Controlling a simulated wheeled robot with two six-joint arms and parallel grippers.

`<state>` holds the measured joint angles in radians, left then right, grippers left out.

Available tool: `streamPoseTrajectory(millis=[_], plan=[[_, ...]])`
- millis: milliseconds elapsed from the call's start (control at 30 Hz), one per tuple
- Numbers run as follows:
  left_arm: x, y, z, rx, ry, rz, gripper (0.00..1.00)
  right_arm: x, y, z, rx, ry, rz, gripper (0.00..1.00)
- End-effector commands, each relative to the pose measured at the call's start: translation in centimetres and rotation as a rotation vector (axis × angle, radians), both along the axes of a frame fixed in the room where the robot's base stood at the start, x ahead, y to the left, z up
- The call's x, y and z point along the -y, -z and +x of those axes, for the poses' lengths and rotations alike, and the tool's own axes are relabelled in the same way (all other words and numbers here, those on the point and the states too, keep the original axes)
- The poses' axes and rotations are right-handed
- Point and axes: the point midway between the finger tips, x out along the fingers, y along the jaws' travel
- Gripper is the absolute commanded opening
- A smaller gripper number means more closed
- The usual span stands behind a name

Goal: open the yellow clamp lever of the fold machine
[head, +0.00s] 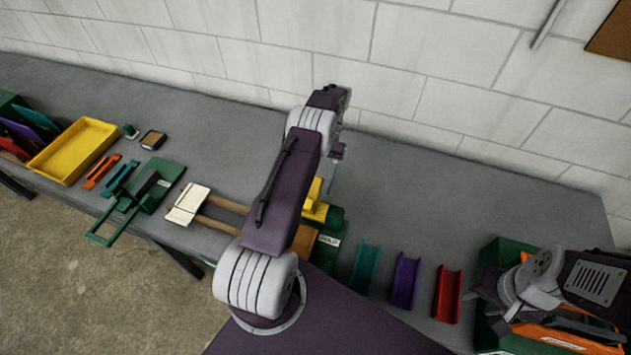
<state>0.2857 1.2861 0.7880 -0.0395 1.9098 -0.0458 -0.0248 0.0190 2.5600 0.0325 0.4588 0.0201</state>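The fold machine (329,240) is green with a white label and stands on the bench, mostly hidden behind my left arm. Its yellow clamp lever (315,208) shows only in part beside the arm, so I cannot tell its position. My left gripper (333,178) points down near the back of the machine, close to the yellow part. I cannot see whether it touches it, and its fingers are too small and covered to read. My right gripper (488,300) is at the far right over a green bin, and its fingers are unclear.
Teal (366,268), purple (404,282) and red (447,294) channels lie right of the machine. The green bin (502,252) holds orange pieces. A cream plate (188,203), a green tool (158,188) and a yellow tray (75,150) lie left. The bench's back strip (430,190) is clear before the wall.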

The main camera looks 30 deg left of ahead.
Motion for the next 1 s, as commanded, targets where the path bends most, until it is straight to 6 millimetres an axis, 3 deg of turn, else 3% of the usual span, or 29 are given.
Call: streamPoseTrajectory(millis=[167, 333, 700, 1000], plan=[[0.0, -0.9, 0.1, 0.002, 0.0, 0.0, 0.55, 0.0, 0.8, 0.0, 0.0, 0.0, 0.0, 0.4], [0.3, -4.3, 0.3, 0.004, 0.002, 0.002, 0.55, 0.0, 1.6, 0.0, 0.0, 0.0, 0.0, 0.4], [7.7, -9.2, 1.0, 0.0, 0.004, 0.0, 0.55, 0.0, -1.3, 0.0, 0.0, 0.0, 0.0, 0.4], [11.2, -11.0, 1.4, -0.001, 0.001, 0.0, 0.55, 0.0, -2.9, 0.0, 0.0, 0.0, 0.0, 0.4]])
